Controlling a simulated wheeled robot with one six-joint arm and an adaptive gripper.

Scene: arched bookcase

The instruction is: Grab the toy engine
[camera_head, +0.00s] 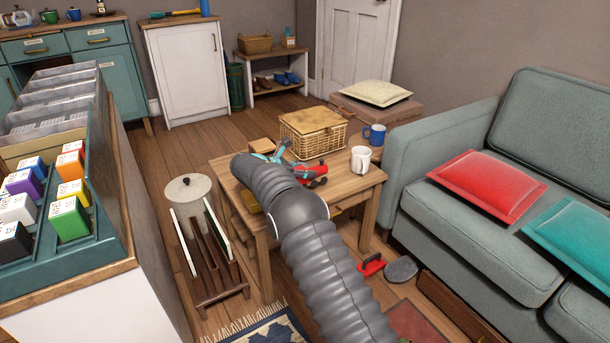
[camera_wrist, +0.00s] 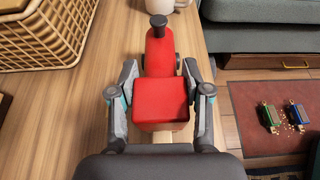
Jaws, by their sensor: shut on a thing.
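The toy engine (camera_wrist: 160,97) is red with a dark funnel and dark wheels, and it is on the wooden table (camera_head: 350,188). In the wrist view my gripper (camera_wrist: 161,80) has one finger on each side of it and is shut on its body. In the head view the toy engine (camera_head: 316,171) shows only in part beyond my arm. My gripper (camera_head: 290,158) is partly hidden there by my own wrist. The engine's underside is hidden, so I cannot tell whether it touches the tabletop.
A wicker basket (camera_head: 313,133) stands behind the engine. A white mug (camera_head: 360,159) is close on its right, and a blue mug (camera_head: 375,135) stands farther back. The grey sofa (camera_head: 420,150) is right of the table. A slatted rack (camera_head: 212,262) stands at the left.

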